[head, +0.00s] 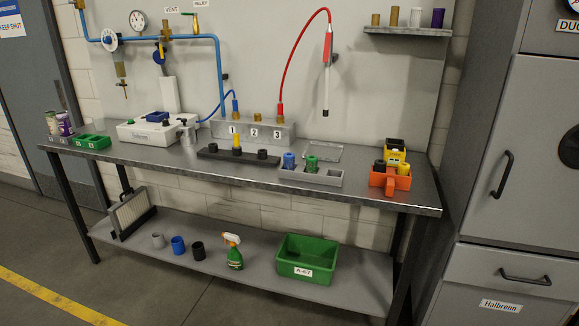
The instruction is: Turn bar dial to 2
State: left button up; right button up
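A round white dial (111,42) with small dark markings sits on the blue pipe at the upper left of the head view. It is probably the bar dial, but its numbers and setting are too small to read. A small round white gauge (137,20) is on the wall just to its right, above the pipe. Neither of my grippers shows in the head view, and nothing is touching the dial.
A metal workbench (370,193) stands below the dial, bearing a white device (145,132), a manifold numbered 1 to 3 (254,132), a grey tray (310,176) and an orange bin (390,180). Grey cabinets (530,130) stand at right. The floor at front left is clear.

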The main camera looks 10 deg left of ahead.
aim_at(107, 39)
jog(key=u, duration=1.4)
jog(key=i+j+z, duration=0.15)
jog(key=i, duration=0.4)
jog(key=i+j+z, duration=0.1)
jog(key=i+j, duration=0.15)
jog(key=i, duration=0.25)
jog(key=i+j+z, duration=0.15)
jog(key=i+j, duration=0.15)
jog(key=i, duration=0.2)
jog(key=i+j+z, duration=0.15)
jog(key=i+j, duration=0.2)
jog(key=i, duration=0.15)
